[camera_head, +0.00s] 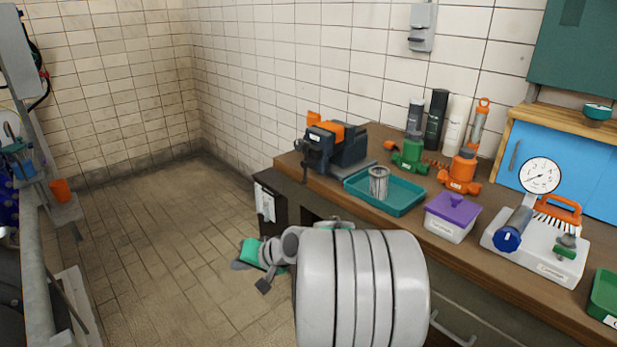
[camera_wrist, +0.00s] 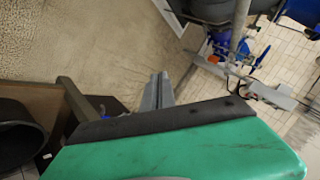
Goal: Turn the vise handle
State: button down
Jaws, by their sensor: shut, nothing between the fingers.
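The vise (camera_head: 345,150) is dark blue-grey with orange parts and stands at the left end of the workbench. A thin dark bar at its front left, which looks like the vise handle (camera_head: 304,173), hangs by the bench edge. My gripper (camera_head: 238,265) is off the bench to the lower left of the vise, over the floor and pointing left. It touches nothing that I can see. In the wrist view its grey fingers (camera_wrist: 157,92) are together and empty beyond the green housing. I cannot make out the vise in the wrist view.
The wooden workbench (camera_head: 400,228) carries a teal tray (camera_head: 399,205) with a metal cylinder (camera_head: 378,182), green and orange valves, a purple-lidded box (camera_head: 452,217) and a gauge unit (camera_head: 536,250). The tiled floor (camera_head: 165,230) left of the bench is clear. Pipework stands at the far left.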

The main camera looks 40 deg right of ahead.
jog(key=d+r+m+t+h, duration=0.1)
jog(key=d+r+m+t, duration=0.25)
jog(key=d, duration=0.65)
jog(key=m+t+h+p, duration=0.1)
jog(key=m+t+h, duration=0.5)
jog(key=m, duration=0.3)
send_near(308, 163)
jog(key=s+f, duration=0.5)
jog(key=s, duration=0.1)
jog(key=a+p+x, duration=0.1)
jog(key=x, duration=1.2)
jog(key=shift+w+f, duration=0.3)
jog(key=shift+w, duration=0.1)
